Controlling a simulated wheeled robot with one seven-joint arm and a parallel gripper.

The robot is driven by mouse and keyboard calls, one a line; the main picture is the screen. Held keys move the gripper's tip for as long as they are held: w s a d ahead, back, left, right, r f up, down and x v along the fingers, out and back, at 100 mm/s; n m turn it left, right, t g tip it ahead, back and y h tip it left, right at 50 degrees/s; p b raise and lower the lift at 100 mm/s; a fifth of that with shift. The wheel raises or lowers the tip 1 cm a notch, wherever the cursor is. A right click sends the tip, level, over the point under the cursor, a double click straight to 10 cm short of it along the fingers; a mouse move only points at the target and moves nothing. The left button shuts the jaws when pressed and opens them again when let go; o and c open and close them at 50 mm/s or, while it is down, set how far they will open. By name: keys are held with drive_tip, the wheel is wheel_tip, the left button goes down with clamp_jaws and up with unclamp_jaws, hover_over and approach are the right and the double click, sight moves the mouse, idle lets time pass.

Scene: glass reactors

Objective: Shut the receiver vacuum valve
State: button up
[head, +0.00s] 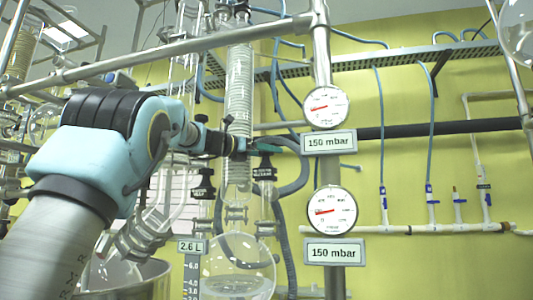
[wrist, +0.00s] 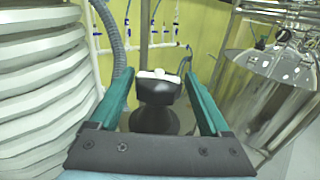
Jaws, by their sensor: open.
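My gripper (head: 278,147) is open in the head view, reaching to the right past the glass column. In the wrist view its two green fingers (wrist: 159,78) stand on either side of a black valve handle (wrist: 156,91) with a pale top edge. I see a gap between the handle and each finger; whether either touches lower down is hidden. In the head view a black valve handle (head: 264,173) with small white lettering sits just below the fingers. A second black handle (head: 203,187) is to its left. The lettering is too small to read for sure.
A ribbed glass column (head: 238,95) stands close by the gripper. Two gauges (head: 326,107) (head: 335,211) with 150 mbar plates are on a steel post to the right. A round flask (head: 237,268) hangs below. A grey hose (wrist: 114,45) passes near the left finger.

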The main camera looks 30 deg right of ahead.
drive_tip(key=shift+n+t, duration=0.3)
drive_tip(key=shift+t, duration=0.1)
drive_tip(key=n+t+y, duration=0.2)
drive_tip(key=n+t, duration=0.1)
drive_tip(key=t, duration=0.2)
drive_tip(key=shift+r, duration=0.1)
drive_tip(key=shift+w+n+t+y+p, duration=0.1)
drive_tip(key=shift+n+t+y+p, duration=1.2)
drive_tip(key=shift+n+t, duration=0.75)
drive_tip(key=shift+t+y, duration=0.45)
drive_tip(key=shift+y, duration=0.15)
drive_tip(key=shift+n, duration=0.35)
